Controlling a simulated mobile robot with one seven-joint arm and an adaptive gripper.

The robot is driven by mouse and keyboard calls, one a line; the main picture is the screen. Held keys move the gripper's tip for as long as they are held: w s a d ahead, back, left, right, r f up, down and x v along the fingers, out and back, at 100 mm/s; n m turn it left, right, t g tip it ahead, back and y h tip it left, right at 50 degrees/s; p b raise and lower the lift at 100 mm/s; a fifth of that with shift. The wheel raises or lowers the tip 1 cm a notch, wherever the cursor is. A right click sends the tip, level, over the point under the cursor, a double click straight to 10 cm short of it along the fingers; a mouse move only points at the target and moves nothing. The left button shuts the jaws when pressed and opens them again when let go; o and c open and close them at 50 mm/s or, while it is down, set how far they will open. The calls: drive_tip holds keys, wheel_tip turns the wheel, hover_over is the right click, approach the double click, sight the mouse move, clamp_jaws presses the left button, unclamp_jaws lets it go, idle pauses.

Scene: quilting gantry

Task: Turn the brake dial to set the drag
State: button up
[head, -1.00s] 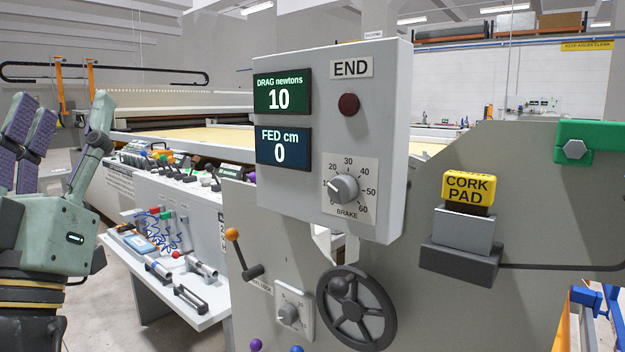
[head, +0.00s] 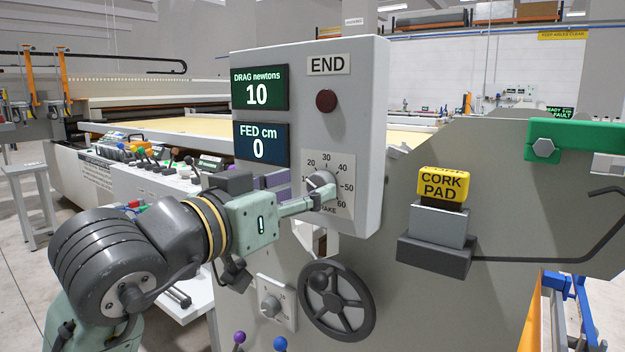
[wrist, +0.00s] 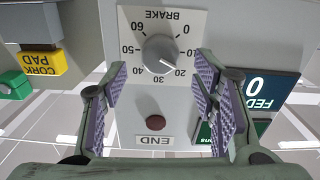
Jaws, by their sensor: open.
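The brake dial (head: 321,181) is a grey knob on a pale scale plate on the front of the grey control box. In the wrist view, which is upside down, the dial (wrist: 160,54) shows whole, its white mark toward the 10–20 part of the scale. The green DRAG display (head: 258,89) reads 10 newtons. My gripper (head: 310,192) is at the dial and partly covers it in the head view. In the wrist view its purple-padded fingers (wrist: 160,78) are apart, one on each side of the dial. I see no finger touching it.
A blue FED display (head: 261,145) reads 0 cm. A dark red END button (head: 326,101) sits above the dial. A black handwheel (head: 337,300) and a smaller knob (head: 270,305) are below. A yellow cork pad block (head: 441,184) juts out at the right.

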sight(318, 185)
drive_tip(key=shift+x, duration=1.7)
drive_tip(key=c, duration=1.2)
drive_tip(key=shift+o, duration=0.2)
drive_tip(key=shift+m, duration=0.4)
drive_tip(key=m, duration=0.2)
drive_tip(key=shift+f+m+b, duration=0.1)
drive_tip(key=shift+m+b, duration=0.3)
drive_tip(key=shift+s+m+b, duration=0.1)
drive_tip(key=shift+m+b, duration=0.35)
drive_tip(key=shift+m, duration=1.25)
